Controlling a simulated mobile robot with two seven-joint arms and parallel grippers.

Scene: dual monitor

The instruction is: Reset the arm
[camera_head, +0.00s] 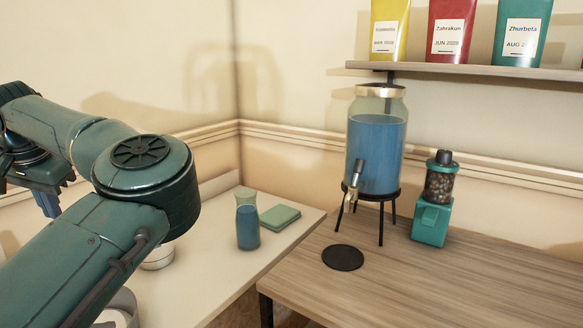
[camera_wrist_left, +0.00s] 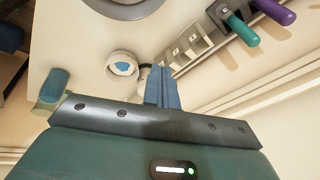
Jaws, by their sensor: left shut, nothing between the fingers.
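My left arm comes in from the left in the head view and bends back at a large round joint. My left gripper (camera_head: 47,203) is at the far left edge, partly cut off and apart from the things on the tables. In the left wrist view its blue fingers (camera_wrist_left: 162,86) are together with nothing between them. My right gripper is in neither view.
A glass of blue liquid (camera_head: 248,227) and a folded green cloth (camera_head: 281,217) are on the white table (camera_head: 215,283). A blue-filled dispenser (camera_head: 376,150), a grinder (camera_head: 434,215) and a black disc (camera_head: 342,257) are on the wooden table (camera_head: 420,290). Bags line the shelf (camera_head: 470,70).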

